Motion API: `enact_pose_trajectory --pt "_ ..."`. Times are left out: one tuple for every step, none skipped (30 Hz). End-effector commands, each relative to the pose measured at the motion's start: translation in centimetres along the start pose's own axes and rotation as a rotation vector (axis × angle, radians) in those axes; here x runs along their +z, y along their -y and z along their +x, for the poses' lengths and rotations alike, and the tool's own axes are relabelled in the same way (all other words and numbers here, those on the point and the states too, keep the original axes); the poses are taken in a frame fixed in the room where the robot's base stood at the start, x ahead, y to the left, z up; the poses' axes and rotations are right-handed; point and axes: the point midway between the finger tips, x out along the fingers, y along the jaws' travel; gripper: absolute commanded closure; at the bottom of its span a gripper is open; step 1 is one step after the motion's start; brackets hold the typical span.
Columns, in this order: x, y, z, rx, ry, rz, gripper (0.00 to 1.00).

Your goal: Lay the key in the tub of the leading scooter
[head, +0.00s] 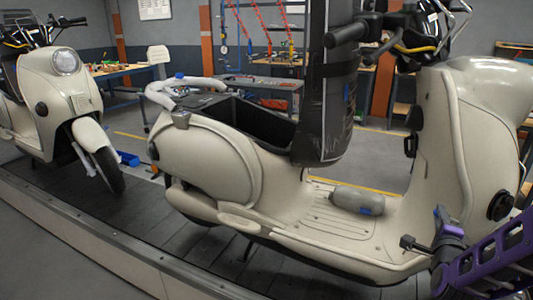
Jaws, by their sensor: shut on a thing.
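The near cream scooter (215,165) stands on the slat conveyor, ahead of the other in the direction both face. Its black seat (328,85), in clear wrap, is tipped upright, and the black tub (250,122) behind it is open; its floor is mostly hidden. My gripper (432,242), at the lower right by the front of the footboard, is shut on a small dark key (408,243) whose black head sticks out to the left. The rest of the key is hidden by the fingers. The tub is well off to the upper left.
A grey bottle-like object (357,200) lies on the footboard. The upright seat, handlebar (350,35) and front shield (450,140) rise between and above. A second cream scooter (52,95) stands behind at left. Dark conveyor slats (130,208) are bare between them.

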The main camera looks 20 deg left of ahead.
Motion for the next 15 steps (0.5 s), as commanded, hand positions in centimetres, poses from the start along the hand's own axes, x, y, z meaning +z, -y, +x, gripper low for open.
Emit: enact_pose_trajectory --pt "0.02 0.03 0.01 0.0 0.0 0.0 1.0" --pt "0.02 0.04 0.01 -0.001 0.0 0.0 1.0" --pt "0.02 0.04 0.02 -0.001 0.0 0.0 1.0" --pt "0.02 0.04 0.02 -0.001 0.0 0.0 1.0" --pt "0.03 0.05 0.02 -0.001 0.0 0.0 1.0" --pt "0.03 0.05 0.02 -0.001 0.0 0.0 1.0" --pt "0.03 0.05 0.02 -0.001 0.0 0.0 1.0" --pt "0.03 0.05 0.02 -0.001 0.0 0.0 1.0" --pt "0.03 0.05 0.02 -0.001 0.0 0.0 1.0" --pt "0.03 0.05 0.02 -0.001 0.0 0.0 1.0" --pt "0.03 0.05 0.02 -0.001 0.0 0.0 1.0" --pt "0.03 0.03 0.02 0.0 0.0 0.0 1.0" --pt "0.02 -0.04 0.01 0.0 0.0 0.0 1.0" --pt "0.0 -0.21 -0.02 0.001 0.0 0.0 1.0" --pt "-0.04 -0.56 -0.08 0.002 0.0 -0.001 1.0"
